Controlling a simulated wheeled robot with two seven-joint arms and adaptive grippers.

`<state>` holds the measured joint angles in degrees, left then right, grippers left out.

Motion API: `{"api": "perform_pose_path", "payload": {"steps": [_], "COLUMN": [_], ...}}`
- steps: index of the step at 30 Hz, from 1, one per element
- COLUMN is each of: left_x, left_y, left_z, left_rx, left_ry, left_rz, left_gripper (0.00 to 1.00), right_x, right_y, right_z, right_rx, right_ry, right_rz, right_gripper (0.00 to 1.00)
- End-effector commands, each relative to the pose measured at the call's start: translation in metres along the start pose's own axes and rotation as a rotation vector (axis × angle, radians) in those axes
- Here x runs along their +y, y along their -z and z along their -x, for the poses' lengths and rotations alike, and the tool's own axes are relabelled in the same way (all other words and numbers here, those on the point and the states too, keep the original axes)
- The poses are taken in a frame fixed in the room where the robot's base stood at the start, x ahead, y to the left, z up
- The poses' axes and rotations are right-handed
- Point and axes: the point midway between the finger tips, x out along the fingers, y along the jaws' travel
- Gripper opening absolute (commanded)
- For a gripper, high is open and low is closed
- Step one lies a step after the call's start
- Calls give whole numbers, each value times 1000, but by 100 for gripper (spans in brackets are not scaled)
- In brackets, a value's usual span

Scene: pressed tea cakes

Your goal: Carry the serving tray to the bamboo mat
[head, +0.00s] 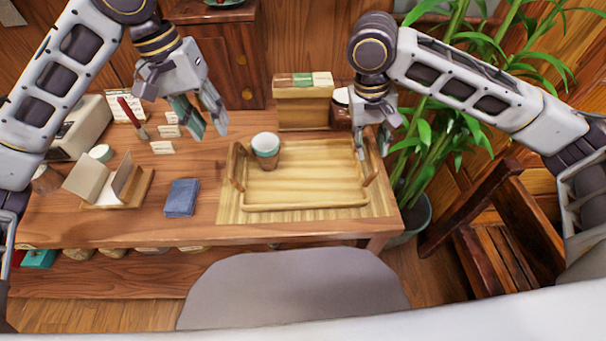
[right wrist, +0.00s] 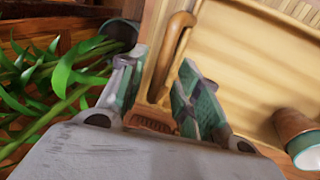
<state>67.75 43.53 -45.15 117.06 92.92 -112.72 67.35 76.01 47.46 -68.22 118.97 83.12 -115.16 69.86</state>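The serving tray (head: 310,185), pale wood with an upright handle at each end, sits on the slatted bamboo mat (head: 300,215). Mat shows along the tray's front and sides. A brown and white cup (head: 265,151) stands in the tray's left part; it also shows in the right wrist view (right wrist: 296,132). My right gripper (head: 374,147) is above the tray's right handle (head: 370,172). In the right wrist view its fingers (right wrist: 163,65) are apart, with the handle (right wrist: 176,42) between or just beyond their tips. My left gripper (head: 209,132) is open and empty, above the table left of the tray.
A blue cloth stack (head: 182,198) and an open folded holder (head: 115,183) lie left of the mat. Small cards (head: 162,147) stand behind. A box (head: 303,105) and a jar stand behind the tray. A plant (head: 430,150) and a chair (head: 490,220) are at the right.

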Motion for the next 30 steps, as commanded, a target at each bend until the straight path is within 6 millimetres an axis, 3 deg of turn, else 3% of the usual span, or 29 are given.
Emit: {"api": "perform_pose_path", "payload": {"steps": [30], "left_x": [0], "left_y": [0], "left_z": [0], "left_rx": [0], "left_ry": [0], "left_rz": [0], "left_gripper": [34], "right_x": [0], "right_y": [1], "right_z": [68], "right_rx": [2], "right_ry": [0], "right_rz": [0], "right_gripper": [33]}}
